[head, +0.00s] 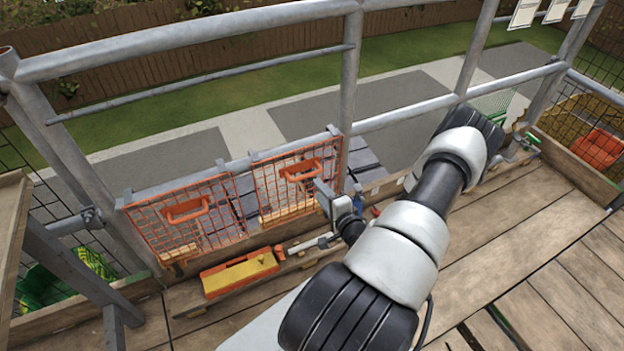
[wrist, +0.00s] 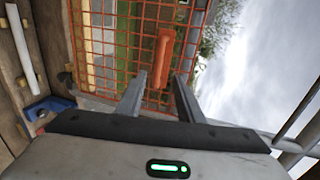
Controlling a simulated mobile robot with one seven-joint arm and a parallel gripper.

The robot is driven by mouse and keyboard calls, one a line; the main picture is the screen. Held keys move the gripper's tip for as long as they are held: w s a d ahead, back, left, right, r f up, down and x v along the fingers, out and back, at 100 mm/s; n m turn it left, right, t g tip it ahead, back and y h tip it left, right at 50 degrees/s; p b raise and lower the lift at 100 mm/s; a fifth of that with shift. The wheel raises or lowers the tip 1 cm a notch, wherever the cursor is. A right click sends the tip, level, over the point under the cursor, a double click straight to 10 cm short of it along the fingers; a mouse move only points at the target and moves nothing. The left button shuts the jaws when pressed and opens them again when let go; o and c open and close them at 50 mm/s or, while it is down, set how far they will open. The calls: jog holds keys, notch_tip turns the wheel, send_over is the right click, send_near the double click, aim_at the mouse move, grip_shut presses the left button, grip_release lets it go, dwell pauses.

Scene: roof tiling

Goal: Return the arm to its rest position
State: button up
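My gripper (head: 323,192) is near the middle of the head view, in front of the right orange mesh panel (head: 268,196). In the wrist view its two fingers (wrist: 160,78) are apart with nothing held between them. An orange handle (wrist: 163,58) on the mesh (wrist: 103,40) lies ahead of the gap between the fingers. The same handle shows in the head view (head: 300,170), left of the fingers. Whether the fingers touch the handle or mesh I cannot tell. My arm is bent, reaching out over the deck and back to the panel; its forward links are partly hidden.
A second mesh panel (head: 186,214) stands to the left. Metal scaffold rails (head: 190,38) run behind. A yellow and orange tool (head: 240,273) lies on the plank deck (head: 540,230). A blue object (wrist: 48,108) is low left in the wrist view. The deck at right is mostly clear.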

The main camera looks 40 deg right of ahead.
jog(key=v, duration=0.6)
jog(key=shift+s+p, duration=0.15)
jog(key=shift+p, duration=0.25)
